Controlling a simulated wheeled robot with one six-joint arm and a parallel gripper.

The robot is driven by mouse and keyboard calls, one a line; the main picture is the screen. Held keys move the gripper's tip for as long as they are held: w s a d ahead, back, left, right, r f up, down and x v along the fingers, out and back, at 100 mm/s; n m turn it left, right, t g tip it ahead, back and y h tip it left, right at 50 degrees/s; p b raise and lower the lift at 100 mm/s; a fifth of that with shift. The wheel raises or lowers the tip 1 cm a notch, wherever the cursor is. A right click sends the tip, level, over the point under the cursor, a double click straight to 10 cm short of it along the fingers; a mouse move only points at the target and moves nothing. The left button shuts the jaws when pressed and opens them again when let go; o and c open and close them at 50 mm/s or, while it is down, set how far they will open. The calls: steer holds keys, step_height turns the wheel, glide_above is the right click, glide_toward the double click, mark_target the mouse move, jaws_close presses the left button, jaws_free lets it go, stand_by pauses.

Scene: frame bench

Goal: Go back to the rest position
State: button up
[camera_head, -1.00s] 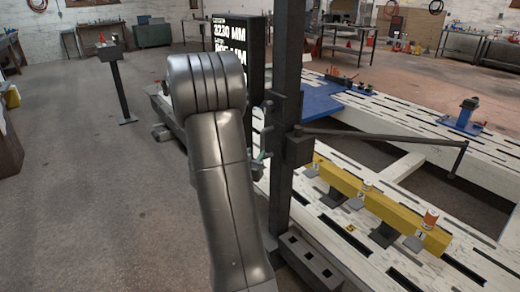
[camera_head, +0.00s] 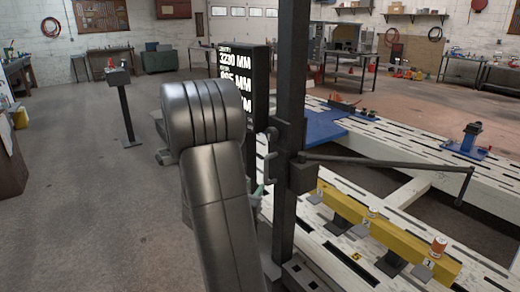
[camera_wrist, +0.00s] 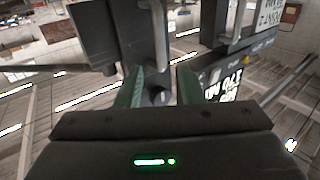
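My gripper (camera_wrist: 158,82) shows in the wrist view with its two green fingers apart and nothing seen held between them. Beyond the fingers are a dark upright part with a grey handle (camera_wrist: 152,35) and a dark panel with white figures (camera_wrist: 228,85). I cannot tell how near the fingers are to them. In the head view my own grey arm hides most of the gripper. Only a bit of green finger shows beside the dark post (camera_head: 292,90).
A display (camera_head: 236,85) stands behind the post. A thin arm (camera_head: 400,160) reaches right from the post over the white frame bench (camera_head: 400,125). A yellow beam (camera_head: 395,240) carries small orange-and-white cans (camera_head: 438,246).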

mark_target(265, 173)
steer(key=p+x, duration=0.1)
steer(key=x, duration=1.1)
steer(key=shift+w+d, duration=0.1)
steer(key=shift+f, duration=0.25)
